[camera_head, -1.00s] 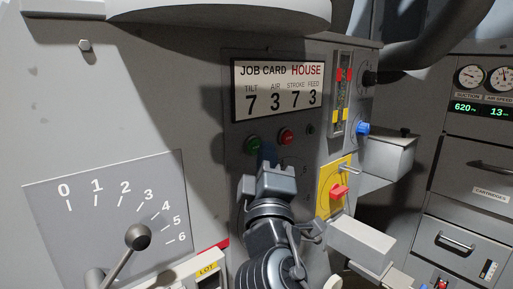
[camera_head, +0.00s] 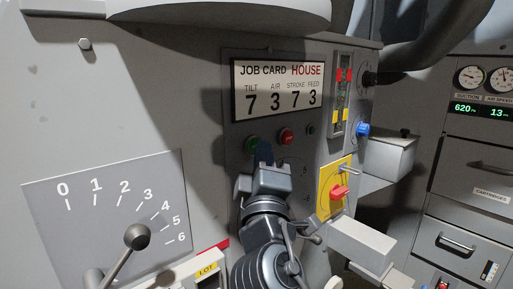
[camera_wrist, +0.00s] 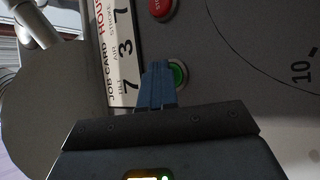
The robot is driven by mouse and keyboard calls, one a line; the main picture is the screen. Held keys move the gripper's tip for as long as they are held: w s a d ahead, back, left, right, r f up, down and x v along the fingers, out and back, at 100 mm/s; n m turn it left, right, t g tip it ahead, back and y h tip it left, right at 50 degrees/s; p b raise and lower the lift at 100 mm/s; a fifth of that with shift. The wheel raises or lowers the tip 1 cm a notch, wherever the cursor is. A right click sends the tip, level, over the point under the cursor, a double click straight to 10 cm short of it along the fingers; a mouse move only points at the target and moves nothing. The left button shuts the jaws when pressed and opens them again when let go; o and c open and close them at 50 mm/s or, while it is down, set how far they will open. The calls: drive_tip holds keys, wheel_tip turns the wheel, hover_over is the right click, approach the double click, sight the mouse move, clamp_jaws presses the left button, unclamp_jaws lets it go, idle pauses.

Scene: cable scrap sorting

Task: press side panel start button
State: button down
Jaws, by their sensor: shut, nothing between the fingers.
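The green start button (camera_head: 252,143) sits on the grey side panel below the job card display. The red button (camera_head: 287,137) is to its right. My gripper (camera_head: 263,150) is shut and empty, with its blue fingertips up against or just in front of the panel beside the green button. In the wrist view the green button (camera_wrist: 179,75) shows partly behind the right edge of the shut fingers (camera_wrist: 157,85). I cannot tell whether the fingertips touch it. The red button (camera_wrist: 162,8) is at the top of that view.
The job card display (camera_head: 278,91) reads tilt 7, air 3, stroke 7, feed 3. A yellow plate with a red switch (camera_head: 339,192), a blue knob (camera_head: 362,129) and a grey box (camera_head: 388,155) stand to the right. A lever with a dial (camera_head: 137,236) is at left.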

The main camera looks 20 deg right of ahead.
drive_tip(key=shift+s, duration=0.15)
drive_tip(key=shift+s+d, duration=0.25)
drive_tip(key=shift+s, duration=0.45)
drive_tip(key=s, duration=0.1)
drive_tip(key=s+d, duration=0.1)
drive_tip(key=s, duration=0.2)
drive_tip(key=shift+s+d, duration=0.3)
drive_tip(key=shift+s, duration=0.05)
drive_tip(key=shift+f, duration=0.1)
idle(0.7)
